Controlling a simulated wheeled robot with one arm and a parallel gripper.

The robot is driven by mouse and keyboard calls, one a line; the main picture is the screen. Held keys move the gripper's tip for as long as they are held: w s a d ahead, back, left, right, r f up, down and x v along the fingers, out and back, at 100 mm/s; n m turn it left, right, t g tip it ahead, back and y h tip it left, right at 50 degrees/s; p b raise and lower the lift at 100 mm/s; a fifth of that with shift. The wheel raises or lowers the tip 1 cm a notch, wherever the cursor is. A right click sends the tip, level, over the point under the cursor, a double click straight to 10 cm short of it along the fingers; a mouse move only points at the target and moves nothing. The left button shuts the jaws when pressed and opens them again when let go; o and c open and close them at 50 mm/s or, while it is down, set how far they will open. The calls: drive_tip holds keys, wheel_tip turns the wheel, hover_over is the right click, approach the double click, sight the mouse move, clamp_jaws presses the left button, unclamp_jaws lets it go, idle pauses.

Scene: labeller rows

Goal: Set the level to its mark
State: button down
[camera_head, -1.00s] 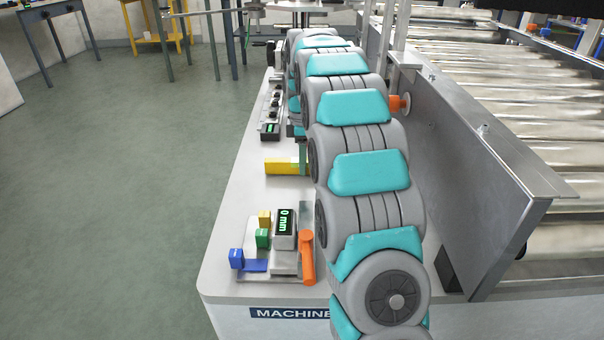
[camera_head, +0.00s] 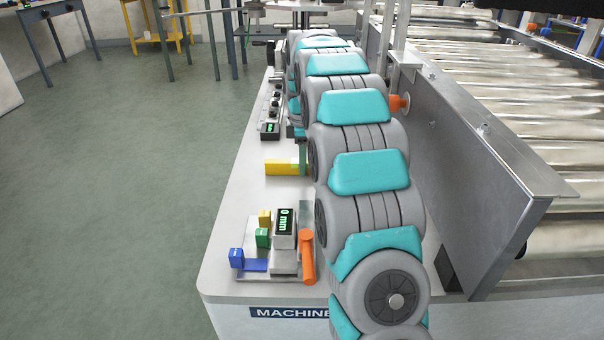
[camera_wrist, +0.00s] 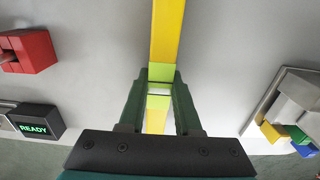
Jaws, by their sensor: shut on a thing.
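The level is a long yellow bar (camera_wrist: 167,35) with light green sections near its middle. It runs up and down the wrist view, and its yellow end also shows in the head view (camera_head: 280,167), lying crosswise at the white machine top. My gripper (camera_wrist: 159,90) has its dark green fingers shut on the level around the green sections, one finger on each side. In the head view my arm hides the fingertips and the rest of the level. I cannot make out a mark for the level in either view.
On the white machine top (camera_head: 235,225) stand a display reading 0 mm (camera_head: 284,222), an orange handle (camera_head: 308,258) and small yellow, green and blue blocks. A red block (camera_wrist: 35,52) and a READY display (camera_wrist: 35,122) lie left in the wrist view. A metal guard (camera_head: 480,190) borders the rollers.

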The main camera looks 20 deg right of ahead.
drive_tip(key=c, duration=0.5)
unclamp_jaws()
drive_tip(key=shift+r, duration=3.85)
